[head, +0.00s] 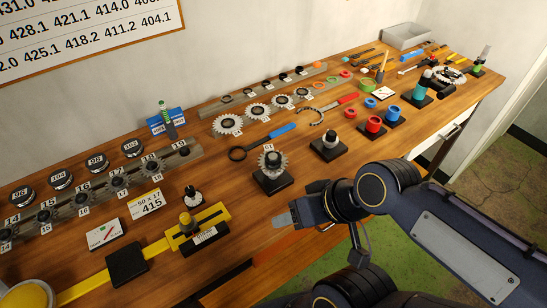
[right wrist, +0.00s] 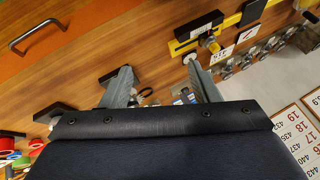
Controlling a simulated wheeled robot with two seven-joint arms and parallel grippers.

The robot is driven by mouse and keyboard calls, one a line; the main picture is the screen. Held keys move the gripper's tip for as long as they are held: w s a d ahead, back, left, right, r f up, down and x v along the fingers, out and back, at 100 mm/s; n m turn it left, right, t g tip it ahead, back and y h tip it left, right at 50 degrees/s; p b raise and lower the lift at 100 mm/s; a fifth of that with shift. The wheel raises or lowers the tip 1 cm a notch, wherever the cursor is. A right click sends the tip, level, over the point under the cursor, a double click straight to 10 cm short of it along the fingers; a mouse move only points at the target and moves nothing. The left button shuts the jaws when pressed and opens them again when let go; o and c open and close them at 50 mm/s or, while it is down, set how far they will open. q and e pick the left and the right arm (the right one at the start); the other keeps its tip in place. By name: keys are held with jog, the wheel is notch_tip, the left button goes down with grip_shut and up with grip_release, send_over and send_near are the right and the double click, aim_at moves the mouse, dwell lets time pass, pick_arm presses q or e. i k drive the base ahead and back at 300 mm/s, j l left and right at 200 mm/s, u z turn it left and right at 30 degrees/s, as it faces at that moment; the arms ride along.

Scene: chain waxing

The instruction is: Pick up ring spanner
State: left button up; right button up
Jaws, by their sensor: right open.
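The ring spanner, with a blue handle (head: 275,133) and a black ring end (head: 238,154), lies flat on the wooden bench in front of the row of toothed sprockets. My right gripper (head: 281,219) comes in from the right, over the front of the bench. It is clearly apart from the spanner, nearer the bench's front edge. In the right wrist view its two fingers (right wrist: 160,66) are spread with nothing held between them; I cannot clearly make out the spanner there. My left gripper is not in view.
A sprocket on a black stand (head: 272,178) stands between my right gripper and the spanner. A small black stand (head: 329,150) is to the spanner's right. A red-handled tool (head: 343,101) lies behind it. A yellow gauge (head: 208,217) lies left of my gripper.

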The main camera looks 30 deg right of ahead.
aim_at(272, 135)
jog(key=k+l+u, duration=0.15)
jog(key=l, duration=0.3)
jog(key=l+u, duration=0.15)
jog(key=l, duration=0.3)
jog(key=k+l+u, duration=0.2)
jog(key=l, duration=0.2)
jog(key=k+l+u, duration=0.15)
jog(key=l, duration=0.25)
jog(key=i, duration=0.5)
